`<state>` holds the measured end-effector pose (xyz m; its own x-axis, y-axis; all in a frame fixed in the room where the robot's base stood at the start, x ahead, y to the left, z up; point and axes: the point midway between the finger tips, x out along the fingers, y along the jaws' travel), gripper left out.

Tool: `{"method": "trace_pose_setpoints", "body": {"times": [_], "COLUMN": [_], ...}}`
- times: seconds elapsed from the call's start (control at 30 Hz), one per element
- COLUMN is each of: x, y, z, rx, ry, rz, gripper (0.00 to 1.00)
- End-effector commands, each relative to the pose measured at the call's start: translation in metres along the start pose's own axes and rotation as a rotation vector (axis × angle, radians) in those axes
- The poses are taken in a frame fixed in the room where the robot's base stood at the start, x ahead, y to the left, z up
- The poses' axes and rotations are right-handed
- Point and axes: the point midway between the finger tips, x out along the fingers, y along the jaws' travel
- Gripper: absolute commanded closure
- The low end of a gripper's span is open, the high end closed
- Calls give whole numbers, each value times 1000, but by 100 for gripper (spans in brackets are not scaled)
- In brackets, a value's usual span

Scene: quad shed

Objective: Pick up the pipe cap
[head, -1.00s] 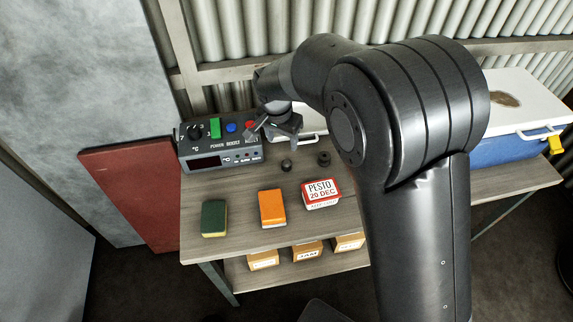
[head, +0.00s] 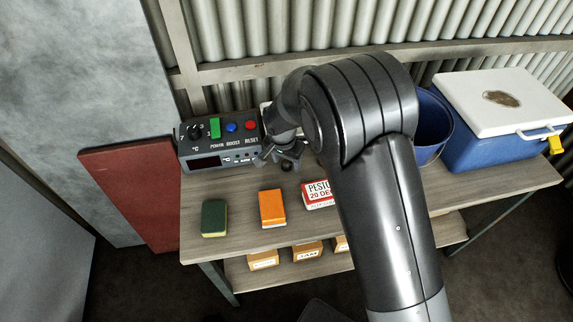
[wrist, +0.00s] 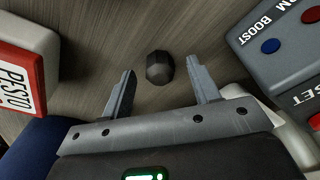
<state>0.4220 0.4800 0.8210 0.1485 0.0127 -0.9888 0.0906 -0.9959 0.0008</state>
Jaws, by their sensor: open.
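A small dark, faceted cap, which looks like the pipe cap (wrist: 159,68), stands on the wooden bench in the wrist view. In the head view the dark cap (head: 287,166) shows only in part below my gripper (head: 280,159). In the wrist view my gripper (wrist: 164,82) is open and empty, its two grey fingers spread apart. A second small dark piece seen earlier to the right is hidden behind my arm now.
A control box (head: 222,150) with buttons stands close left of my gripper. A pesto box (head: 318,194), an orange block (head: 272,208) and a sponge (head: 214,217) sit along the front. A blue bucket (head: 432,125) and a cooler (head: 490,140) stand at right.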

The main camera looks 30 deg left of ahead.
Motion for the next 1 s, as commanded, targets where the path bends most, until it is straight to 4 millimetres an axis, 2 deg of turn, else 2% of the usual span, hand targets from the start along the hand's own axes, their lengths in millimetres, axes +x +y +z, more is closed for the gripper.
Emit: {"method": "trace_pose_setpoints", "body": {"times": [0.13,0.7,1.0], "x": [-1,-1,-3], "y": [0,0,-1], "z": [0,0,0], "rx": [0,0,0], "ry": [0,0,1], "rz": [-1,-1,-2], "gripper": [45,92,92]}}
